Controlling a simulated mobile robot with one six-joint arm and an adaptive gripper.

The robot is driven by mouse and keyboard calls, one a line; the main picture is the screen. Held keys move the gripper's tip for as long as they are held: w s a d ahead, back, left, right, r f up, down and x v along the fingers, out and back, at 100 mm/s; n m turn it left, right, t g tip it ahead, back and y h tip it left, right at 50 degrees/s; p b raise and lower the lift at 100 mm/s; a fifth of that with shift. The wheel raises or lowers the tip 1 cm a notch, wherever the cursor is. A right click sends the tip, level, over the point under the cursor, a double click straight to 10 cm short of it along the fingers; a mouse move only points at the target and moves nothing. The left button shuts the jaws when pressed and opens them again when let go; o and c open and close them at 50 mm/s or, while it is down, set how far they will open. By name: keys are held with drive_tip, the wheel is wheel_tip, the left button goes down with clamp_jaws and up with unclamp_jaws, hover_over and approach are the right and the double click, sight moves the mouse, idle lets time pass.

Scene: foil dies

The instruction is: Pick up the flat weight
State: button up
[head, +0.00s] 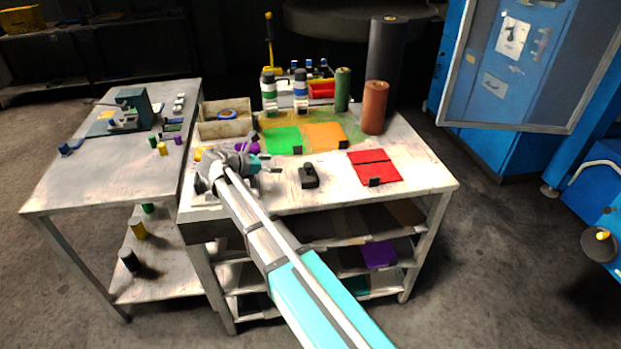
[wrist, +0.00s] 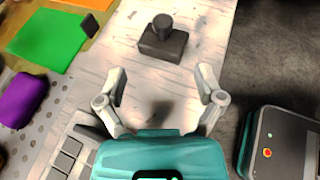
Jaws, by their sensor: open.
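A dark flat weight with a short knob on top (head: 309,177) stands upright on the white worktable (head: 430,180), near its front edge. In the wrist view the flat weight (wrist: 162,44) is at the top centre, ahead of my fingertips. My gripper (wrist: 162,74) is open and empty, its two fingers apart with bare tabletop between them. In the head view my gripper (head: 262,164) is left of the weight and apart from it. Nothing hides the weight.
A red sheet (head: 385,158) lies right of the weight; green (head: 283,139) and orange (head: 325,135) sheets lie behind, with small black blocks on them. A purple object (wrist: 22,98) is left of my gripper. Rolls (head: 375,108) and bottles stand at the back. Bare tabletop surrounds the weight.

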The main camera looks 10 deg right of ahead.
sight(306, 165)
drive_tip(key=shift+d, duration=0.1)
drive_tip(key=shift+b+x, duration=1.7)
drive_tip(key=shift+x, duration=2.55)
drive_tip(key=shift+f, duration=0.15)
drive_tip(key=shift+s+f+b+x, duration=0.15)
drive_tip(key=shift+b+x, duration=0.45)
drive_tip(key=shift+x, duration=0.5)
drive_tip(key=shift+s+f+b+x, duration=0.15)
drive_tip(key=shift+b+x, duration=0.4)
drive_tip(key=shift+x, duration=0.55)
drive_tip(key=shift+w+d+f, duration=0.15)
drive_tip(key=shift+w+d, duration=0.05)
drive_tip(key=shift+d, duration=0.1)
clamp_jaws()
